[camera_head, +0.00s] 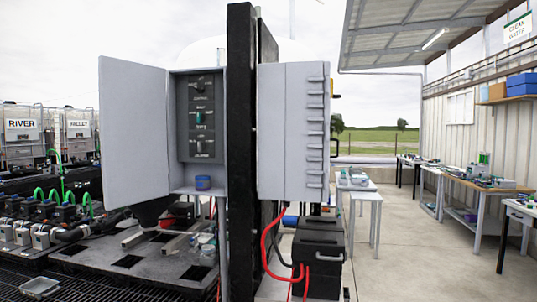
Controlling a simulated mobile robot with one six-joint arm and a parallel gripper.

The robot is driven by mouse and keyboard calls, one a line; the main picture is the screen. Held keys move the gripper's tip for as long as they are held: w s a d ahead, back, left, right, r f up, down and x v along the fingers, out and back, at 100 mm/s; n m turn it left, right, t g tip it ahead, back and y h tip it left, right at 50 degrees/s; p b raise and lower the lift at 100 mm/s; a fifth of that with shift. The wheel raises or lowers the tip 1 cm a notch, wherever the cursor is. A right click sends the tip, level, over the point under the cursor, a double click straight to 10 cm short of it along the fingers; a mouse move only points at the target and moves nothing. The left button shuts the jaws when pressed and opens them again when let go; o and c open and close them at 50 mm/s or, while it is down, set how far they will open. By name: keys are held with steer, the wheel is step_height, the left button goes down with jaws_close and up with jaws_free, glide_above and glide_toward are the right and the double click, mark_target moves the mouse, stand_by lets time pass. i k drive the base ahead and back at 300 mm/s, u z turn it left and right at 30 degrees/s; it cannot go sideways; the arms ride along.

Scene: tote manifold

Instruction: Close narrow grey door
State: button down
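A narrow grey door (132,131) stands wide open at the left of a grey control box, swung out from the box's left edge. The open grey box (177,185) shows a dark control panel (200,115) with several knobs or switches, one of them teal. A small blue cup-like item (203,183) sits on the floor of the box under the panel. My gripper is not in view, and nothing is seen touching the door.
A thick black post (240,150) stands right of the open box. Beyond it is a closed grey cabinet (290,130). Black cases (318,255) with red hoses stand below. Tanks and green hoses fill the left. Concrete floor (410,255) is clear toward the right.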

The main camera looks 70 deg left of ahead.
mark_target(132, 95)
steer(key=u, duration=3.15)
steer(key=i, duration=1.6)
steer(key=z, duration=0.1)
